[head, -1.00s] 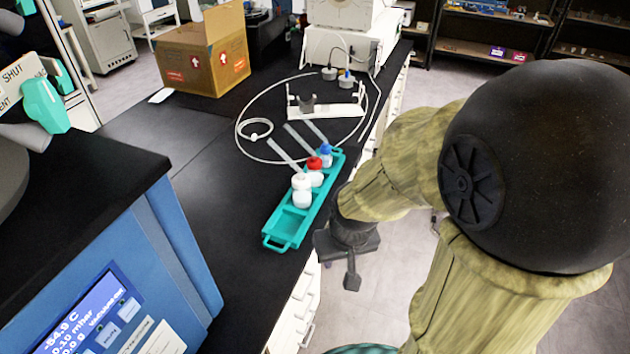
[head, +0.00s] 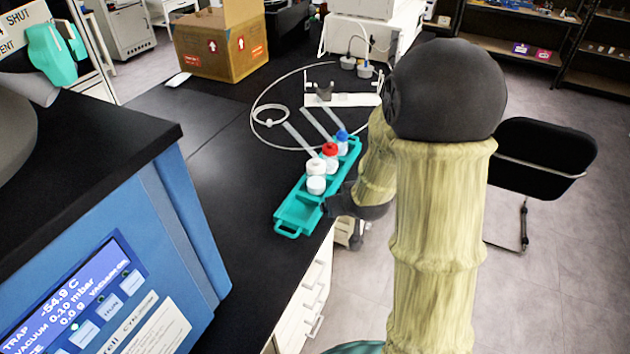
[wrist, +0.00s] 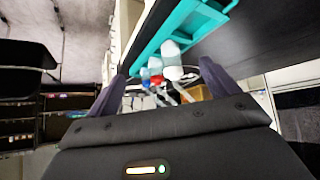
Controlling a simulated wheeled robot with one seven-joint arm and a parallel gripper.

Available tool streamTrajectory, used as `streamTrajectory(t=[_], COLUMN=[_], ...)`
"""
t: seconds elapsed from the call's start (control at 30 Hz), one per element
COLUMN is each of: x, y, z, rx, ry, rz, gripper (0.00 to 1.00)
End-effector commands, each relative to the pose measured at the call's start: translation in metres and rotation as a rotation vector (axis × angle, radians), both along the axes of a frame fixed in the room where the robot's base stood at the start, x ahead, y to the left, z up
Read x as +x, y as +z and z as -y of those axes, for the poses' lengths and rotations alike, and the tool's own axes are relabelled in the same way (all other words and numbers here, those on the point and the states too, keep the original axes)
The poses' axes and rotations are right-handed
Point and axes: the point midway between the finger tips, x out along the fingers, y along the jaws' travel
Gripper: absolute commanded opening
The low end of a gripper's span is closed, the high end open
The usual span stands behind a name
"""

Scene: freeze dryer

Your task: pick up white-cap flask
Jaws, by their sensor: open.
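The white-cap flask (head: 316,185) stands in the teal rack (head: 290,232) on the black bench, nearest me of the flasks. Behind it in the rack are a red-cap flask (head: 330,163) and a blue-cap flask (head: 342,146). My gripper (head: 329,207) is low at the rack's right side, partly hidden by my arm. In the wrist view, my gripper (wrist: 163,74) is open. The white-cap flask (wrist: 171,62) shows ahead between the two fingers, not visibly gripped. The red and blue caps show beyond it, and the teal rack (wrist: 185,25) runs along the top.
A blue freeze dryer (head: 180,220) with a screen stands at left. A cable loop (head: 256,108) and a white stand (head: 355,100) lie behind the rack. A cardboard box (head: 215,50) is at the back. A black chair (head: 545,155) stands at right on open floor.

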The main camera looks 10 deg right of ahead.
Motion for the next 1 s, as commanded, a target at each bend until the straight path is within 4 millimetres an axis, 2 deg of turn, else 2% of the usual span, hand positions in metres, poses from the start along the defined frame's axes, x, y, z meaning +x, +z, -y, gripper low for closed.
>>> streamTrajectory(t=[0.03,0.2,0.33,0.5,0.87,1.0], x=[0.015,0.06,0.081,0.091,0.094,0.105], y=[-0.018,-0.047,-0.062,-0.066,-0.065,-0.07], z=[0.002,0.002,0.001,0.0,-0.001,-0.003], rx=[0.004,0.033,0.062,0.085,0.086,0.087], ry=[0.01,0.059,0.091,0.112,0.114,0.115], rz=[0.046,0.241,0.365,0.444,0.451,0.45], gripper=[0.86,0.86,0.86,0.86,0.86,0.86])
